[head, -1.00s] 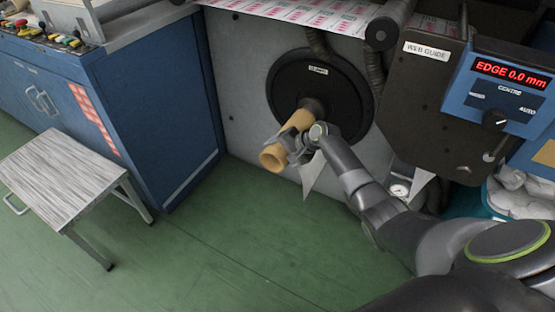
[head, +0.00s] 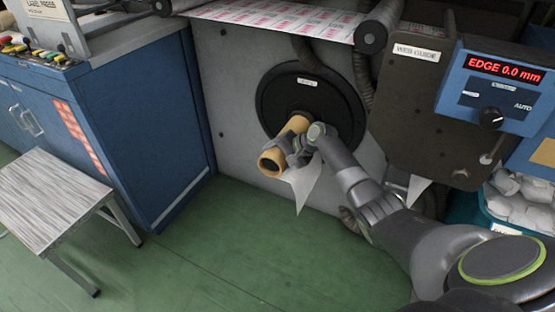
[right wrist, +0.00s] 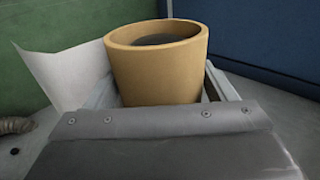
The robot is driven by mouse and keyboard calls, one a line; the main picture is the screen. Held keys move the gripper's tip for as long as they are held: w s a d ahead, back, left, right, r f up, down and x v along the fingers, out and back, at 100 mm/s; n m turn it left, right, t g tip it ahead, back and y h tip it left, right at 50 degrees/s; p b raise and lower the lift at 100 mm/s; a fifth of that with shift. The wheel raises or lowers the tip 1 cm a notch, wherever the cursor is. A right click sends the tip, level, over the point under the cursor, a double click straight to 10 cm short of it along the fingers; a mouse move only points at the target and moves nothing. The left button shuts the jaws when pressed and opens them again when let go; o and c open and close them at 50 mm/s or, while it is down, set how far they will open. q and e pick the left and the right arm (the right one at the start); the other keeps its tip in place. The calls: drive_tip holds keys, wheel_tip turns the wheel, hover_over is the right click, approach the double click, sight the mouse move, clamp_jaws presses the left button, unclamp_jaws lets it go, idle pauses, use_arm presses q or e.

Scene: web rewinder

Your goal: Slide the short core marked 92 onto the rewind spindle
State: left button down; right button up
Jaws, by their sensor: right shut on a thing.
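The tan cardboard core (head: 271,165) is around the rewind spindle, in front of the round black disc (head: 345,108) on the grey machine panel. Dark material fills the inside of its near end, and the spindle itself is mostly hidden by the core. My right gripper (head: 293,146) is shut on the core around its middle, with core showing on both sides of it. In the right wrist view the core (right wrist: 157,75) stands between the fingers (right wrist: 160,98), with a dark round face just inside its rim. No 92 marking is readable. My left gripper is out of view.
A white paper flap (head: 306,186) hangs just below the gripper. The web guide box (head: 497,92) and a bin of crumpled white material (head: 520,195) are at right. A blue cabinet (head: 140,130) and a small step table (head: 45,195) stand left. The green floor is clear.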

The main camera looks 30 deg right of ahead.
drive_tip(key=shift+f, duration=0.2)
idle(0.5)
drive_tip(key=o, duration=1.3)
drive_tip(key=shift+r, duration=0.25)
drive_tip(key=s+a+p, duration=0.7)
drive_tip(key=s+a, duration=0.2)
drive_tip(key=a, duration=0.3)
drive_tip(key=s+a+p, duration=0.7)
drive_tip(key=s+a, duration=0.2)
drive_tip(key=a, duration=0.3)
drive_tip(key=shift+s, duration=0.35)
